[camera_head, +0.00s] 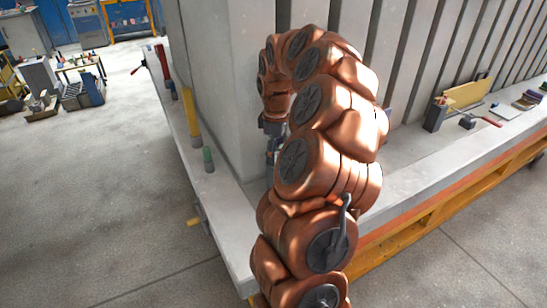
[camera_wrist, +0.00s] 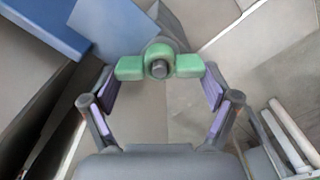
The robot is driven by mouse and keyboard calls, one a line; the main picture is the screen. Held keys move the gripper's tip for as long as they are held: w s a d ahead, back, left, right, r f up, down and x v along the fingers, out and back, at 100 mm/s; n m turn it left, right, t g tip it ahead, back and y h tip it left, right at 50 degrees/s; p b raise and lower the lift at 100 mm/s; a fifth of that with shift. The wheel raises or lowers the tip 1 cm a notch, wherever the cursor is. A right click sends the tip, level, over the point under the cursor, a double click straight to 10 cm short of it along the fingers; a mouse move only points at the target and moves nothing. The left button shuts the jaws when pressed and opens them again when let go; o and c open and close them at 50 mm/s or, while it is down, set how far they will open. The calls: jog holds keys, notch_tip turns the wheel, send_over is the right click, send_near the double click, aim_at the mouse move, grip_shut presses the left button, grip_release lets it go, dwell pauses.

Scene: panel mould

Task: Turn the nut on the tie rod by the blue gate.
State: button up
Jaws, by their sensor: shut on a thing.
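In the wrist view a green winged nut (camera_wrist: 130,67) sits on the dark grey end of the tie rod (camera_wrist: 158,68). The blue gate (camera_wrist: 50,25) is at the upper left of that view, apart from the nut. My gripper (camera_wrist: 160,76) is shut on the nut, with a purple-padded finger at each outer wing. In the head view my copper-coloured arm hides the nut, and only a dark part of my gripper (camera_head: 272,145) shows behind it.
A concrete-coloured bed (camera_head: 225,220) runs along the wall of tall ribbed panels (camera_head: 420,60). A yellow post (camera_head: 191,112) and a short green-topped post (camera_head: 208,160) stand on its left ledge. Several tools lie on the right ledge.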

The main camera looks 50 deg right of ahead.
jog(key=shift+d+f+m+b, duration=0.25)
jog(key=shift+m+b, duration=0.45)
jog(key=shift+b, duration=0.35)
jog(key=shift+c, duration=0.3)
jog(key=shift+m+b, duration=0.65)
jog(key=shift+m, duration=0.05)
jog(key=shift+s+r+m, duration=0.15)
jog(key=shift+r+m, duration=0.05)
jog(key=shift+m, duration=0.1)
jog(key=shift+f+b, duration=0.1)
jog(key=shift+b, duration=0.2)
jog(key=shift+d+f+m+b, duration=0.1)
jog(key=shift+f+m+b, duration=0.1)
jog(key=shift+m+b, duration=0.7)
jog(key=shift+s+r+m+b, duration=0.1)
jog(key=shift+m+b, duration=0.45)
jog(key=shift+m, duration=0.15)
jog(key=shift+r, duration=0.15)
